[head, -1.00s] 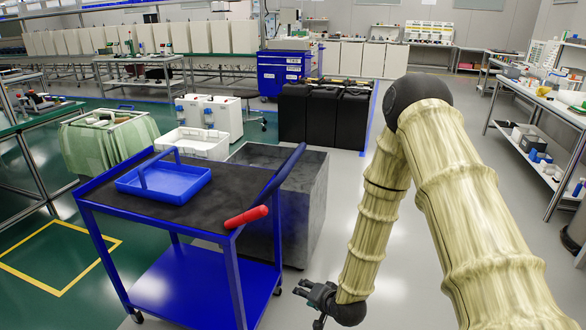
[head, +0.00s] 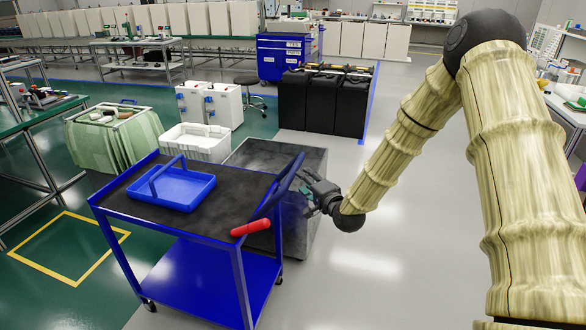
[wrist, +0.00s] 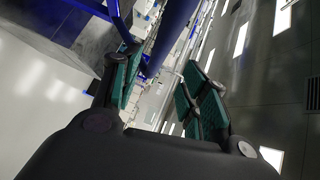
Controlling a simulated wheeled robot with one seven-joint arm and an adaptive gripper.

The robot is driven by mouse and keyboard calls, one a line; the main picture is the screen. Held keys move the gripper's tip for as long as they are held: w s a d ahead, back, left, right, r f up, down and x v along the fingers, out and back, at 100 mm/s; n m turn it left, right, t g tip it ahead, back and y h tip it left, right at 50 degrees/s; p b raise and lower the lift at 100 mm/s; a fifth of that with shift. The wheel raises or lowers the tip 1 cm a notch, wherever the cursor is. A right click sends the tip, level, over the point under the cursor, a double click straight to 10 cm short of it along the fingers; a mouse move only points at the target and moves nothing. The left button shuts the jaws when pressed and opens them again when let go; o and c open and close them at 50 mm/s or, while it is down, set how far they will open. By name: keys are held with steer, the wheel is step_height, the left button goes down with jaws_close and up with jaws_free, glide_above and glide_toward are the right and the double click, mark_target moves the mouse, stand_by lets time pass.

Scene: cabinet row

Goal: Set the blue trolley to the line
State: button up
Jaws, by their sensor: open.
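The blue trolley (head: 190,215) stands left of centre in the head view, with a dark top and a blue lower shelf. Its blue handle (head: 288,180) rises at the right end, and a red grip (head: 251,228) sits at that end's near corner. A yellow line (head: 103,259) outlines a square on the green floor left of the trolley. My gripper (head: 312,190) is just right of the handle, open and empty. In the wrist view, the blue handle (wrist: 174,35) shows beyond the gap between my fingers (wrist: 163,88); contact cannot be told.
A blue tray (head: 168,187) lies on the trolley top. A dark grey box (head: 300,230) stands close behind the trolley. A white crate (head: 197,143) and a green-draped bin (head: 112,137) stand farther back. Grey floor (head: 400,270) to the right is clear.

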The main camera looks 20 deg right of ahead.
mark_target(293, 171)
steer(key=p+x, duration=0.1)
steer(key=x, duration=0.8)
steer(key=shift+w+a+f+p, duration=0.15)
steer(key=shift+w+p, duration=0.2)
steer(key=shift+c, duration=0.2)
jaws_close()
